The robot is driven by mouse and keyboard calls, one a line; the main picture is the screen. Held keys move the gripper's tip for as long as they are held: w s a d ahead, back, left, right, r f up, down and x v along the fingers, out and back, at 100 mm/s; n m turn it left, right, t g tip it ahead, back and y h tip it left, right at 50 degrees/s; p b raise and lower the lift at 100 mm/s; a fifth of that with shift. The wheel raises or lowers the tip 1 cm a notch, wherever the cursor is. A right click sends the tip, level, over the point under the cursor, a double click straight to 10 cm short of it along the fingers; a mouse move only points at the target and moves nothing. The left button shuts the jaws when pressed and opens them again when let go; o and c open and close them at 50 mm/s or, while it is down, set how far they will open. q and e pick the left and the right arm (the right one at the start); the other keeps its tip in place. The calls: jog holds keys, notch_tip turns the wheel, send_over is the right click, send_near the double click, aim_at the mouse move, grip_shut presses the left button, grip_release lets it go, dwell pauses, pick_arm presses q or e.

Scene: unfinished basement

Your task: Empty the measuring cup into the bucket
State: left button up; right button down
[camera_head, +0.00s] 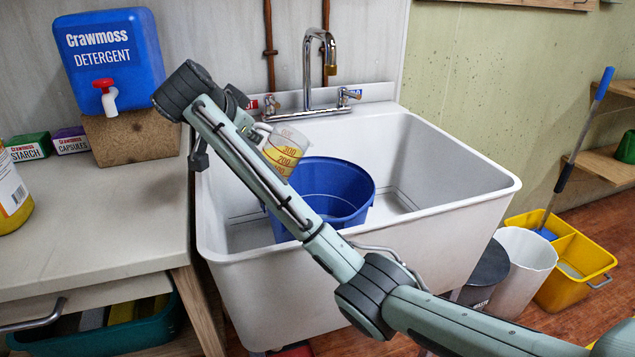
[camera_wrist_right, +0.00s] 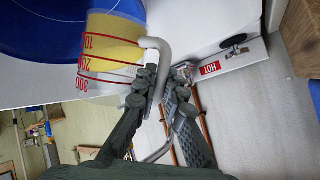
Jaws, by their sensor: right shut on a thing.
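The clear measuring cup (camera_head: 287,147) has red markings and yellow contents in its lower part. It is held nearly upright, slightly tilted, and overlaps the back left rim of the blue bucket (camera_head: 350,183) in the head view. The bucket stands in the white sink. My right gripper (camera_wrist_right: 163,82) is shut on the cup's pale handle; in the head view it is mostly hidden behind my wrist. In the right wrist view the cup (camera_wrist_right: 112,45) is in front of the bucket (camera_wrist_right: 45,28). My left gripper is not in view.
The tap (camera_head: 320,62) rises behind the bucket. A blue detergent container (camera_head: 110,58) stands on a block on the left counter (camera_head: 110,205). The sink's right side (camera_head: 440,170) is free. A yellow mop bucket (camera_head: 575,265) and bins stand on the floor at right.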

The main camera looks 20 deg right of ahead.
aim_at(277, 126)
jog(key=shift+s+d+r+m+y, duration=0.1)
jog(key=shift+d+r+m+y, duration=0.7)
jog(key=shift+y, duration=0.5)
jog(key=shift+d+m+y, duration=0.3)
jog(key=shift+d+m, duration=0.05)
jog(key=shift+m, duration=0.05)
jog(key=shift+s+d+y, duration=0.1)
jog(key=shift+d+y, duration=0.2)
jog(key=shift+y, duration=0.1)
jog(key=shift+s+d+f+m+t+y, duration=0.1)
jog(key=shift+d+m+t+y, duration=0.05)
jog(key=shift+d+m+y, duration=0.4)
jog(key=shift+s+d+f+m+t+y, duration=0.15)
jog(key=shift+d+m+y, duration=0.15)
jog(key=shift+d, duration=0.3)
jog(key=shift+d+r+m+y, duration=0.35)
jog(key=shift+d+r+y, duration=0.25)
jog(key=shift+d, duration=0.25)
jog(key=shift+s+d+r+m+t+y, duration=0.1)
jog(key=shift+d+r+m+t+y, duration=0.15)
jog(key=shift+d+y, duration=0.3)
jog(key=shift+s+d+r+m+t+y, duration=0.1)
jog(key=shift+d+m+t+y, duration=0.2)
jog(key=shift+d, duration=0.3)
jog(key=d+m+t+y, duration=0.1)
jog(key=d+m+y, duration=0.2)
jog(key=d, duration=0.3)
jog(key=shift+s+t, duration=0.35)
jog(key=shift+s, duration=0.1)
dwell(1.3)
